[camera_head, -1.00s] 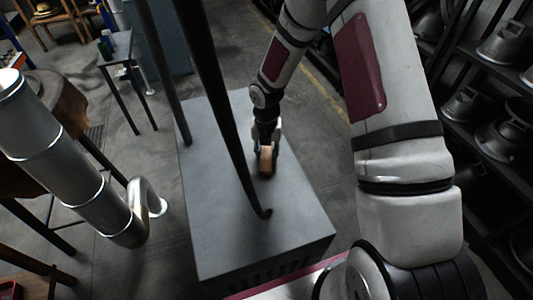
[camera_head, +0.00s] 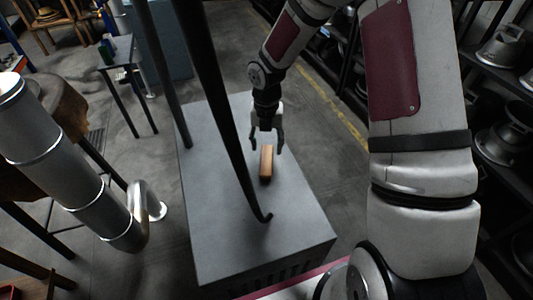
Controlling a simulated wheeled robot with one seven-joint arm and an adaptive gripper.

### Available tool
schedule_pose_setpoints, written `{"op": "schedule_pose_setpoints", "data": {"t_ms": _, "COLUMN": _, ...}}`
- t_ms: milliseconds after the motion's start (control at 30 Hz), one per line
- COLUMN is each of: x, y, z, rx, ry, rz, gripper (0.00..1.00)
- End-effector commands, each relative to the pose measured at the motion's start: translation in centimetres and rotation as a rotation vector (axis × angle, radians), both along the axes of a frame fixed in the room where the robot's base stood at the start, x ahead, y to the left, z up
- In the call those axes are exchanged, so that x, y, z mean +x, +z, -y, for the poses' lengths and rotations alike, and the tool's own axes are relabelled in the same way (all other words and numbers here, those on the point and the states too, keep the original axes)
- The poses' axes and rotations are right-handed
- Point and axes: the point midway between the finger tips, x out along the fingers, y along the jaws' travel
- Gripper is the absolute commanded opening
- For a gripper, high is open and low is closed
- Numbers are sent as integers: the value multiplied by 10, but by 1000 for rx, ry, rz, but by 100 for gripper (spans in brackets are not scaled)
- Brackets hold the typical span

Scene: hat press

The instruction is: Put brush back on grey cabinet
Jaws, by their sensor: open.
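The brush (camera_head: 266,163), with a light brown wooden body, lies on top of the grey cabinet (camera_head: 215,235), right of the thin black pole. My gripper (camera_head: 267,150) is open, with one finger on each side of the far end of the brush in this view. The fingers look apart from the brush, and its near end is in plain sight. I cannot tell exactly how high the fingertips are above the cabinet top.
Black poles (camera_head: 222,110) rise over the cabinet's left part. A shiny metal duct (camera_head: 75,185) stands at the left. Shelves with metal hat moulds (camera_head: 497,100) line the right. The near part of the cabinet top is clear.

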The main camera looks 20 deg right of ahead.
Motion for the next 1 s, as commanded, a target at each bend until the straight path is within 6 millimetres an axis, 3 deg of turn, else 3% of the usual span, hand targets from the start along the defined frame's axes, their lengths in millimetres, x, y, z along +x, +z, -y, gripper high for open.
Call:
{"op": "schedule_pose_setpoints", "data": {"t_ms": 200, "x": 1, "y": 38, "z": 0, "rx": 0, "ry": 0, "rz": 3, "gripper": 52}}
{"op": "schedule_pose_setpoints", "data": {"t_ms": 367, "x": 0, "y": 51, "z": 0, "rx": 0, "ry": -4, "rz": 1, "gripper": 52}}
{"op": "schedule_pose_setpoints", "data": {"t_ms": 533, "x": -7, "y": 78, "z": 3, "rx": -30, "ry": -127, "rz": 24, "gripper": 52}}
{"op": "schedule_pose_setpoints", "data": {"t_ms": 767, "x": -45, "y": 158, "z": 13, "rx": -84, "ry": -635, "rz": 128, "gripper": 52}}
{"op": "schedule_pose_setpoints", "data": {"t_ms": 1000, "x": -102, "y": 231, "z": 16, "rx": -26, "ry": -1237, "rz": 260, "gripper": 52}}
